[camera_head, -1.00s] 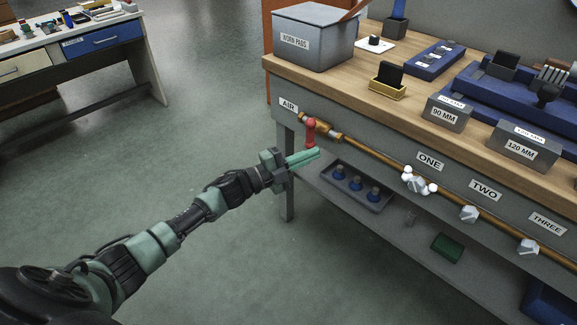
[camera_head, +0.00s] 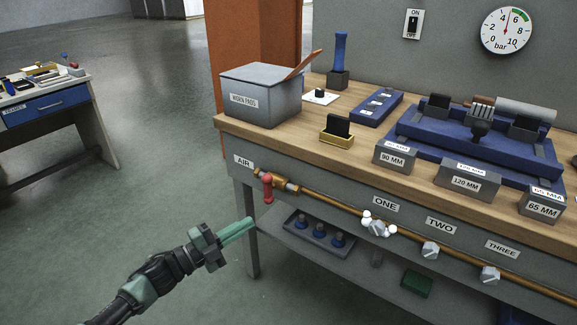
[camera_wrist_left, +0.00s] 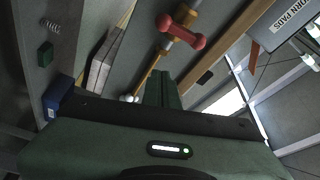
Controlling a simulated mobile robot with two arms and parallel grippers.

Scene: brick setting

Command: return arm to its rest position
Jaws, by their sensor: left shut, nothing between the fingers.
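My left gripper (camera_head: 237,231) is in the head view, in front of the workbench's left leg and below the AIR label. Its green fingers are together with nothing between them. In the left wrist view the closed fingers (camera_wrist_left: 163,90) point towards the bench front. The red air valve handle (camera_head: 267,187) hangs from the brass pipe (camera_head: 330,202), above and right of the fingertips and apart from them. The handle also shows in the left wrist view (camera_wrist_left: 181,33). My right gripper is not in view.
The workbench (camera_head: 225,127) bears a WORN PADS box (camera_head: 262,98), blue fixtures and grey labelled blocks. Valves ONE (camera_head: 377,228), TWO (camera_head: 430,250) and THREE (camera_head: 490,275) line the pipe. A lower shelf holds a tray (camera_head: 310,246). Open floor lies left, before another table (camera_head: 85,125).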

